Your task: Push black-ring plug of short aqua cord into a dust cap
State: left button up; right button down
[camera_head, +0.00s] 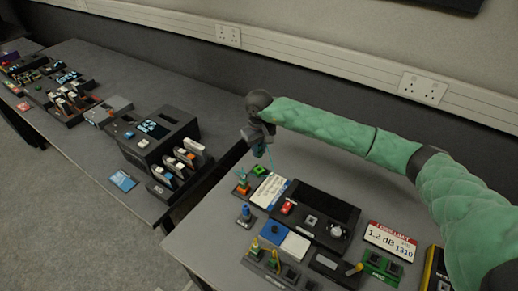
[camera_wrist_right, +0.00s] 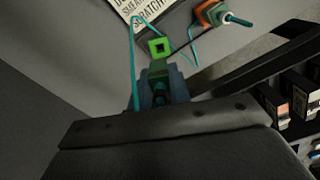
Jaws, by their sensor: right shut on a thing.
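My right gripper (camera_head: 258,144) hangs over the back left of the near table. It is shut on a plug of the aqua cord, and the cord trails down from it. In the right wrist view the gripper (camera_wrist_right: 160,88) closes around a teal plug body, with a green square end (camera_wrist_right: 159,47) with a dark opening beyond the fingertips. The aqua cord (camera_wrist_right: 134,62) loops up beside it. An orange and teal piece (camera_wrist_right: 212,14) lies near the top, close to a run of the cord. A black ring is too small to make out. My left gripper is out of view.
On the near table are a black panel (camera_head: 329,205), a blue upright piece on a dark base (camera_head: 245,213), a low rack (camera_head: 267,265) with yellow and green plugs, and a red-white sign (camera_head: 391,241). A gap separates it from the left table (camera_head: 92,68).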

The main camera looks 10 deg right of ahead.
jog(key=shift+w+f, duration=0.1)
jog(key=shift+f, duration=2.8)
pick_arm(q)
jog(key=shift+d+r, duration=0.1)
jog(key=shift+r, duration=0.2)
pick_arm(e)
jog(key=shift+f, duration=0.15)
pick_arm(q)
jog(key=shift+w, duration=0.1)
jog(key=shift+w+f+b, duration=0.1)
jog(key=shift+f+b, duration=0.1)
jog(key=shift+b, duration=0.1)
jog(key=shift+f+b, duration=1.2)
jog(key=shift+b, duration=0.05)
